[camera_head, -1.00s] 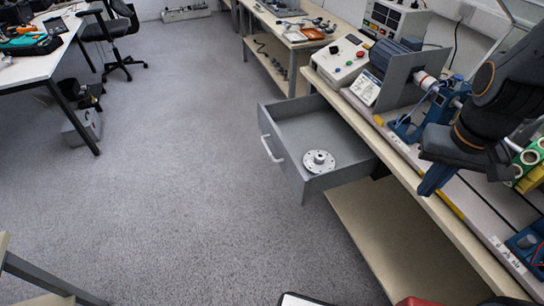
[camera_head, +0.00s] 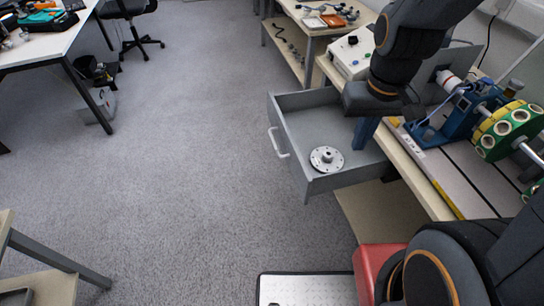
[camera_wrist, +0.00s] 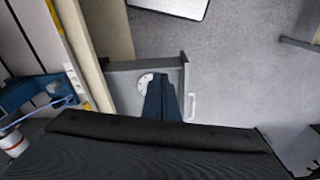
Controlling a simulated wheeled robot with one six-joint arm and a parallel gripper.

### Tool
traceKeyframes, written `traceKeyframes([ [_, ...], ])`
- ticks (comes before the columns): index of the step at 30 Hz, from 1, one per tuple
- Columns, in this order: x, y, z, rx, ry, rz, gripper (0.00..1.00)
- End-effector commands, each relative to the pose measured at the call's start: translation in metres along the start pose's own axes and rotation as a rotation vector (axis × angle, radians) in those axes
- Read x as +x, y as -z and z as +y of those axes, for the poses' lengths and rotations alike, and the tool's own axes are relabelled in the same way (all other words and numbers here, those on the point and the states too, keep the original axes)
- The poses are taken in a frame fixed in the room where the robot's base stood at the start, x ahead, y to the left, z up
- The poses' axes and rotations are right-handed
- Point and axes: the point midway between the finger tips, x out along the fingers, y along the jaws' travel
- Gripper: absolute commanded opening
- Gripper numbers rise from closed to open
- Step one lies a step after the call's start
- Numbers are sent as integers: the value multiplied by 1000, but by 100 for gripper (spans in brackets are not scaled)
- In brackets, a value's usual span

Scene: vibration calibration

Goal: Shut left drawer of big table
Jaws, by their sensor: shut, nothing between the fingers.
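The big table (camera_head: 440,189) stands at the right with its left drawer (camera_head: 292,102) pulled out over the floor. The drawer is grey with a white handle (camera_head: 277,143) on its front. A round metal flange (camera_head: 326,159) lies inside it. My gripper (camera_head: 364,136), with blue fingers, points down above the drawer's inner part, near the table edge. Its fingers are shut and empty. In the wrist view the gripper (camera_wrist: 161,98) hides part of the drawer and flange, and the handle (camera_wrist: 193,107) shows to the right of the fingers. I cannot tell whether the fingertips touch the drawer.
A smaller bench (camera_head: 309,30) is behind. A desk (camera_head: 45,48) and chair (camera_head: 135,25) are at the left. The floor before the drawer is clear.

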Motion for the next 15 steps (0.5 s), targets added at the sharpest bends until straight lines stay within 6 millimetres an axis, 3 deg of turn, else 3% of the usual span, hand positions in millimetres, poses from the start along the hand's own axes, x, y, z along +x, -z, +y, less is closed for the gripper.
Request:
traceKeyframes([
  [5, 30, 28, -31, -319, -28, -58, 0],
  [15, 118, 89, -143, -1271, -146, -227, 0],
])
